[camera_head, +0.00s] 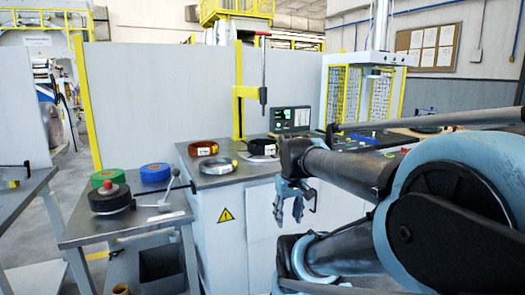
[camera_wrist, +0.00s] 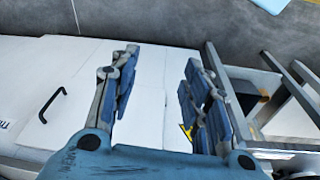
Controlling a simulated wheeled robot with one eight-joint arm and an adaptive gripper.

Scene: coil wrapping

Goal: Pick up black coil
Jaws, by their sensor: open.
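A black coil (camera_head: 262,147) lies on the grey top of the white cabinet (camera_head: 238,218), near its back, close to a small screen. A grey coil (camera_head: 219,167) and a copper-brown coil (camera_head: 203,148) lie to its left on the same top. My gripper (camera_head: 297,213) is open and empty. It hangs in front of the cabinet, lower than its top and apart from the coils. In the wrist view the two fingers (camera_wrist: 158,80) are spread, with the white cabinet front behind them and no coil in sight.
A metal side table (camera_head: 150,225) at left carries a black roll (camera_head: 110,198), a green roll (camera_head: 108,178), a blue roll (camera_head: 155,172) and a lever tool. A yellow post (camera_head: 239,95) and the screen (camera_head: 289,119) stand behind the coils. My arm covers the right side.

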